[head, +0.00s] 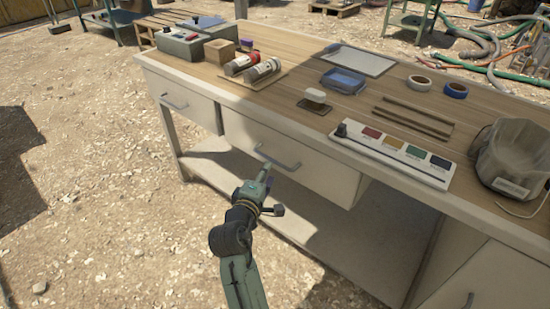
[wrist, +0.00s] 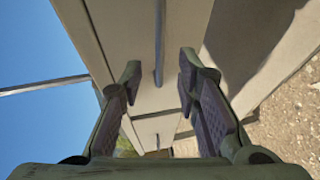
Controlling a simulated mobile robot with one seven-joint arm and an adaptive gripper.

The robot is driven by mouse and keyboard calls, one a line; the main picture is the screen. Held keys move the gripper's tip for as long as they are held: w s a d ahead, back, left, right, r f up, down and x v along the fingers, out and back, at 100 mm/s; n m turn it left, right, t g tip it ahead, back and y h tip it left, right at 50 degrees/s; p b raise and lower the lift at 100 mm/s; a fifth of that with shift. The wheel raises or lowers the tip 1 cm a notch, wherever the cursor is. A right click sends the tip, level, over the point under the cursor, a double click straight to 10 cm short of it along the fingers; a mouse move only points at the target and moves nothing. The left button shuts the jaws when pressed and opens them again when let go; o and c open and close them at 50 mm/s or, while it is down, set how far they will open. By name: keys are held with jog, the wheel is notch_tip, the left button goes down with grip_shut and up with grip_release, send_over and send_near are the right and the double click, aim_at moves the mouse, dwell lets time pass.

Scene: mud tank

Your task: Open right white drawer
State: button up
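The white drawer (head: 318,172) right of the other drawer is under the workbench top, with a grey bar handle (head: 278,158) on its front. I cannot tell whether it is fully shut. My gripper (head: 266,172) is in front of this drawer, close to its handle. In the wrist view, my gripper (wrist: 159,72) is open, with its dark pads apart. The handle (wrist: 159,42) appears as a dark bar lying between the two fingers, with no visible contact. The drawer front (wrist: 140,40) is pale behind it. Contact at the handle cannot be judged in the head view.
The left white drawer (head: 188,105) has its own handle. A white cabinet front (head: 495,275) stands lower right. A lower shelf (head: 225,170) runs under the drawers. The wooden bench top (head: 290,85) holds bottles, tape rolls and a colour-marked panel (head: 392,153). Gravel ground in front is open.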

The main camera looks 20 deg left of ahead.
aim_at(273, 161)
jog(key=w, duration=0.2)
jog(key=w+f, duration=0.1)
jog(key=w, duration=0.2)
jog(key=w+p, duration=0.1)
jog(key=w, duration=0.1)
jog(key=shift+w+a+f, duration=0.25)
jog(key=shift+w, duration=0.15)
grip_shut()
dwell(0.4)
